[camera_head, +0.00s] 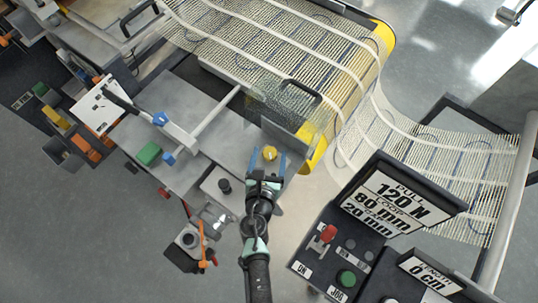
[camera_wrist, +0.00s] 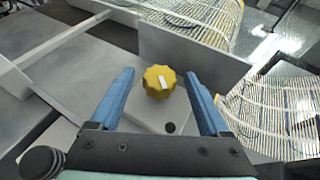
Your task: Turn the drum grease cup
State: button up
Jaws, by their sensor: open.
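The drum grease cup appears as a yellow scalloped knob (camera_head: 269,153) with a white mark on top, on a grey metal plate at the end of the machine. In the wrist view the yellow knob (camera_wrist: 159,81) lies ahead, between and slightly beyond the two blue fingertips. My gripper (camera_head: 268,160) is open, with one blue finger on each side of the knob's line. In the wrist view my gripper (camera_wrist: 160,85) holds nothing. I cannot tell whether either finger touches the knob; gaps show on both sides.
An upright grey plate (camera_wrist: 193,55) stands just behind the knob. A black knob (camera_head: 225,186) sits left of my gripper. The mesh web (camera_head: 290,50) runs behind and down to the right. A control panel (camera_head: 345,255) with red and green buttons stands at the lower right.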

grip_shut()
dwell(0.3)
jog(key=shift+m+h, duration=0.3)
jog(key=shift+h, duration=0.1)
jog(key=shift+w+a+m+g+h, duration=0.1)
jog(key=shift+a+m+g+h, duration=0.05)
jog(key=shift+m+h, duration=0.35)
jog(key=shift+a+m+g+h, duration=0.1)
jog(key=shift+m+g+h, duration=0.05)
jog(key=shift+m+h, duration=0.3)
jog(key=m+g+h+b, duration=0.1)
jog(key=m+h, duration=0.1)
jog(key=shift+w+a+h, duration=0.1)
jog(key=shift+a+h, duration=0.05)
jog(key=shift+h, duration=0.2)
jog(key=m+g+h+b, duration=0.2)
jog(key=m, duration=0.1)
jog(key=shift+w+a+f+h, duration=0.1)
jog(key=shift+a+h, duration=0.05)
jog(key=shift+h, duration=0.15)
jog(key=shift+m+g+h+b, duration=0.3)
jog(key=shift+m+g+b, duration=0.25)
jog(key=shift+g+b, duration=0.15)
